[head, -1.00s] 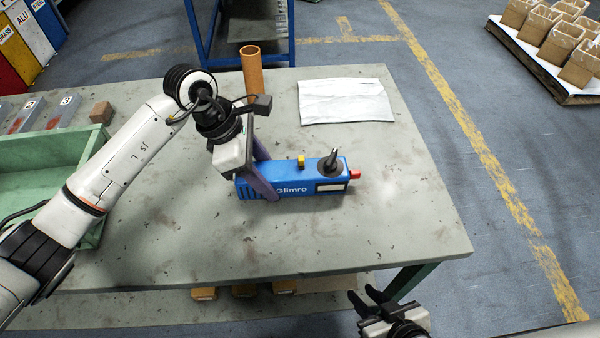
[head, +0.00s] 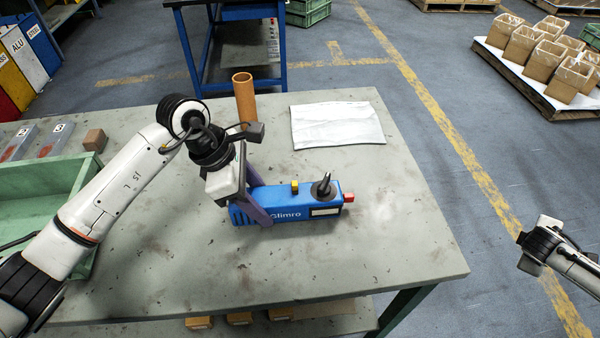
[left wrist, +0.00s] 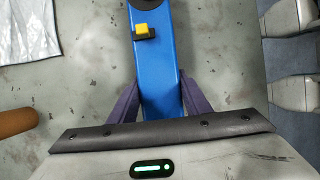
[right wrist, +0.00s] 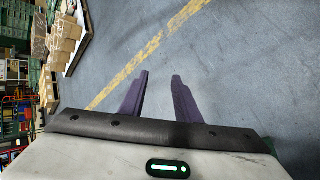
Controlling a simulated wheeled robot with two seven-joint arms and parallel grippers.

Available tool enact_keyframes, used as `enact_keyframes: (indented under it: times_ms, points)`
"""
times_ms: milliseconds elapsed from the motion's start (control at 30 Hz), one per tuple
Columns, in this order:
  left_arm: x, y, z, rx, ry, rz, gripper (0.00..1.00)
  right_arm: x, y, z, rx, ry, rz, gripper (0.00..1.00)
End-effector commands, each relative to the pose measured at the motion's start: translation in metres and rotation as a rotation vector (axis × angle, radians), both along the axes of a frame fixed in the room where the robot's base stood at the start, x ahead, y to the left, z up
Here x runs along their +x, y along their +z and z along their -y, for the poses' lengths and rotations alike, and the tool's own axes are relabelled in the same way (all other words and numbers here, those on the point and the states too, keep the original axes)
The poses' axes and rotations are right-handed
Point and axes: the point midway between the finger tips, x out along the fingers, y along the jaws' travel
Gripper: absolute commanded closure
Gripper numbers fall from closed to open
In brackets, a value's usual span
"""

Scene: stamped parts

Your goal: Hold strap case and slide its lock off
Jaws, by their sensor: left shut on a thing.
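The strap case (head: 290,202) is a long blue body marked "Glimro", lying on the table. It has a yellow block (head: 294,186) and a dark knob with a lever (head: 323,187) on top, and a red block (head: 349,197) at its right end. I cannot tell which part is the lock. My left gripper (head: 258,207) is shut on the case near its left end. The left wrist view shows its fingers either side of the blue body (left wrist: 163,75). My right gripper (right wrist: 160,82) is open and empty, beyond the table's right edge, over the floor.
A white sheet (head: 337,125) and an upright brown tube (head: 244,98) are behind the case. A green tray (head: 40,192) is at the left of the table (head: 390,235). The table right of the case is clear.

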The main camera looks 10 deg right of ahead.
Motion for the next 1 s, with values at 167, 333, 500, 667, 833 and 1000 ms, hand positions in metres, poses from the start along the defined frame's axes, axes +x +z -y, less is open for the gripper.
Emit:
enact_keyframes:
  times_ms: [167,333,500,667,833,1000]
  points:
    - [0.000,0.000,0.000,0.001,0.001,0.000,0.90,0.005,0.098,0.102,-0.234,-0.111,-0.030,0.70]
    - [0.000,0.000,0.000,0.001,0.001,0.000,0.90,-0.005,0.174,0.158,-0.364,-0.232,-0.042,0.70]
    - [0.000,0.000,0.000,0.001,0.001,0.000,0.90,0.002,0.190,0.151,-0.297,-0.325,-0.038,0.70]
    - [0.000,0.000,0.000,0.001,0.000,0.000,0.90,0.043,0.156,0.079,-0.065,-0.318,-0.033,0.70]
    - [0.000,0.000,0.000,0.001,0.000,0.000,0.90,0.099,0.133,-0.032,0.211,-0.232,-0.045,0.70]
    - [0.000,0.000,0.000,0.001,0.000,0.000,0.90,0.153,0.146,-0.174,0.495,-0.053,-0.088,0.70]
